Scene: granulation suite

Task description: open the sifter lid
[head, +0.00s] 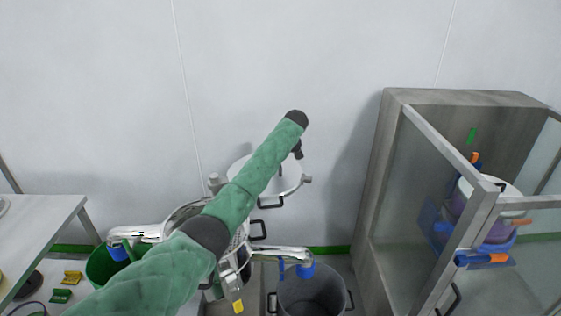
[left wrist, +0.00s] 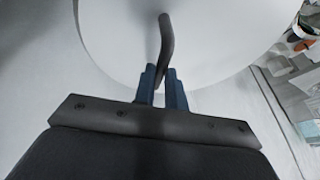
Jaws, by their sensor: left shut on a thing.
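The white round sifter lid (head: 288,176) shows in the head view behind my green-sleeved left arm, which hides much of it. In the left wrist view, the lid's pale disc (left wrist: 225,40) fills the top, with a dark bent handle (left wrist: 166,45) on its face. My left gripper (left wrist: 162,82) has its blue fingers shut on this handle. In the head view the gripper (head: 298,152) is mostly hidden beyond the arm's end, at the lid. The metal sifter body (head: 240,250) stands below, partly covered by my arm. The lid's exact tilt is unclear. My right gripper is not in view.
Metal spouts with blue ends reach left over a green bin (head: 101,267) and right over a dark grey bin (head: 311,292). A grey cabinet (head: 395,190) with an open glass door stands at right. A table (head: 38,222) is at left. The wall behind is bare.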

